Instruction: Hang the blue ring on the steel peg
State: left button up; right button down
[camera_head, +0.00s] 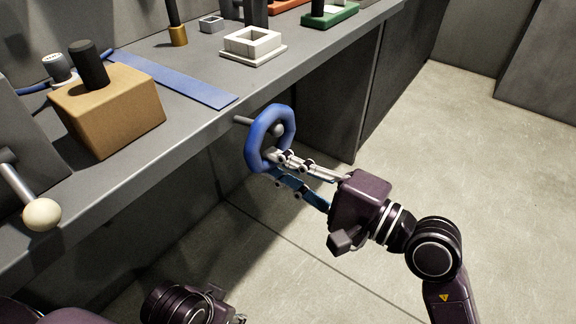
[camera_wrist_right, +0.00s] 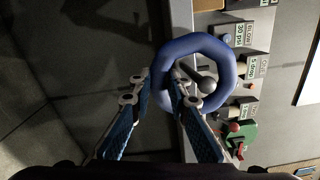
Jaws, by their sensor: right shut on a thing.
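The blue ring (camera_head: 255,139) is a thick, rounded loop, upright off the bench's front edge. It also shows in the right wrist view (camera_wrist_right: 222,45). My right gripper (camera_head: 270,163) is shut on the lower part of its rim; its fingers show in the wrist view (camera_wrist_right: 160,88). The steel peg (camera_head: 243,120) sticks out from the bench front, and the ring's left side crosses in front of its shaft. Its round knob (camera_wrist_right: 205,81) shows inside the ring's opening. I cannot tell how far the ring is along the peg. My left gripper (camera_head: 222,302) is low at the bottom edge, partly hidden.
The grey bench (camera_head: 215,125) carries a tan block (camera_head: 120,112), a blue strip (camera_head: 175,78), a white square frame (camera_head: 253,45) and a green fixture (camera_head: 330,17). A lever with a cream ball (camera_head: 41,214) juts out at left. The floor right of the bench is clear.

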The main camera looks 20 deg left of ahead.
jog(key=shift+x, duration=1.3)
jog(key=shift+w+a+f+b, duration=0.2)
jog(key=shift+a+f+b, duration=0.45)
jog(key=shift+f, duration=0.25)
jog(key=shift+f, duration=0.3)
jog(key=c, duration=1.7)
grip_release()
jog(key=shift+a, duration=0.1)
jog(key=shift+c, duration=0.2)
jog(key=shift+r, duration=0.15)
